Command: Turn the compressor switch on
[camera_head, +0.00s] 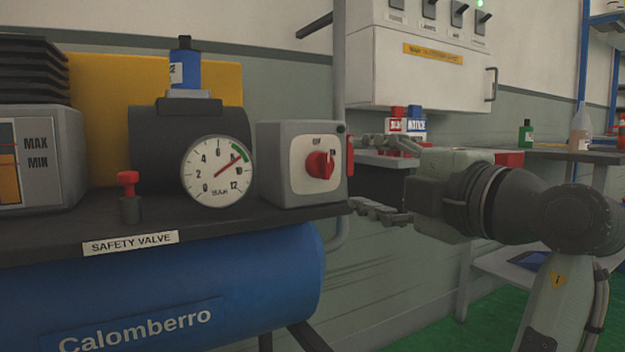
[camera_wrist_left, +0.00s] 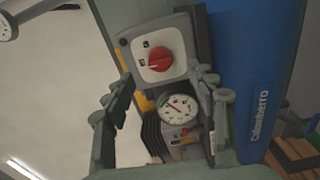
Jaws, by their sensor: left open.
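The compressor switch (camera_head: 320,165) is a red rotary knob on a white plate, on the front of a grey box (camera_head: 270,150) at the right end of the compressor top. A mark above it reads OFF; the knob's exact setting is hard to read. My left gripper (camera_head: 366,174) is open, just right of the box, its fingers one above the other and pointing left. Nothing is between them. In the left wrist view the red switch (camera_wrist_left: 159,61) shows ahead, between and beyond the open fingers of my left gripper (camera_wrist_left: 162,78). My right gripper is out of view.
A pressure gauge (camera_head: 217,171) and a red-topped safety valve (camera_head: 129,198) stand left of the switch. The blue tank (camera_head: 180,285) is below. A white electrical cabinet (camera_head: 420,65) hangs behind my gripper. A workbench (camera_head: 555,151) with bottles stands at right.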

